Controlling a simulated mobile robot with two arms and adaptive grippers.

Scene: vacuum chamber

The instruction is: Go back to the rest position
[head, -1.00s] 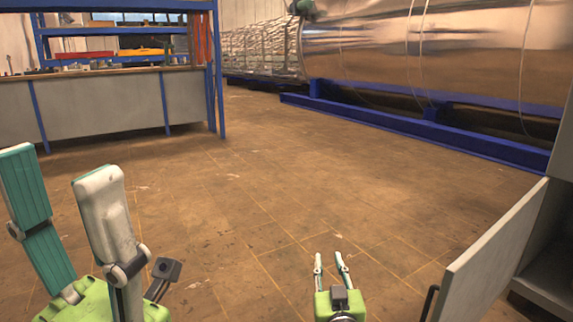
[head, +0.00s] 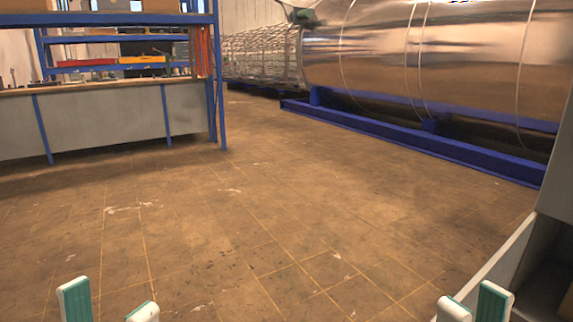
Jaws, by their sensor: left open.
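My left gripper (head: 109,305) shows only its fingertips at the bottom left edge of the head view. The tips are white and green, stand upright and are apart, with bare floor between them. My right gripper (head: 474,303) shows only its fingertips at the bottom right edge. Its tips look close together from this angle, and no object shows between them. The palms and wrists of both are below the picture.
A grey cabinet with an open door panel (head: 497,265) stands close at the right, next to my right gripper. A workbench (head: 100,120) with blue shelving is at the back left. A large shiny metal chamber (head: 440,60) on a blue frame (head: 400,140) is behind. The middle floor is clear.

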